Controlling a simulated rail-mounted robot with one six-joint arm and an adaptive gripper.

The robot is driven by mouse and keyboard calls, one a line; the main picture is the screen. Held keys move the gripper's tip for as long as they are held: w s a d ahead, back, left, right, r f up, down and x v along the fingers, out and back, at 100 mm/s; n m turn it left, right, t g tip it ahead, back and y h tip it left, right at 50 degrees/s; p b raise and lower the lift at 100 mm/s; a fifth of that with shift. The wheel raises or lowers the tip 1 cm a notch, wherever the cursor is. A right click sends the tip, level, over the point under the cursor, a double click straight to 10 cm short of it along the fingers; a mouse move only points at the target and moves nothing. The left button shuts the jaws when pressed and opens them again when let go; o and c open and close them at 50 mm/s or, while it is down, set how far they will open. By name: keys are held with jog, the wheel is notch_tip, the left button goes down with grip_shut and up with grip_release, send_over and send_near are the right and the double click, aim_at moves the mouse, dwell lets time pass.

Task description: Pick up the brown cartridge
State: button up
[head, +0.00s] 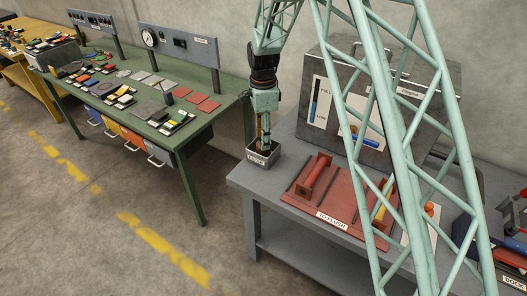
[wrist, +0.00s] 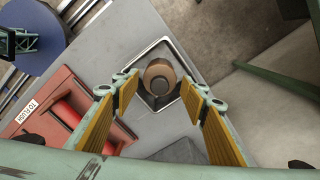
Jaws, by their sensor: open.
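In the head view the tray (head: 262,160) sits at the corner of the grey bench. My gripper (wrist: 161,92) is open, its two yellow-padded fingers to the left and right of the cartridge in the wrist view. Nothing is between the pads that I can see held. In the head view my gripper (head: 264,140) points down over the tray; the cartridge is mostly hidden there.
A red board (head: 335,205) labelled "TO FLUSH" lies right of the tray and holds a red flanged spool (head: 315,177). A grey metal cabinet (head: 370,100) stands behind. A green bench (head: 150,95) with many small items is at the left, across a gap.

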jog(key=shift+f, duration=0.25)
jog(key=shift+f+b, duration=0.45)
jog(key=shift+f, duration=2.1)
jog(key=shift+c, duration=0.5)
jog(key=c, duration=0.5)
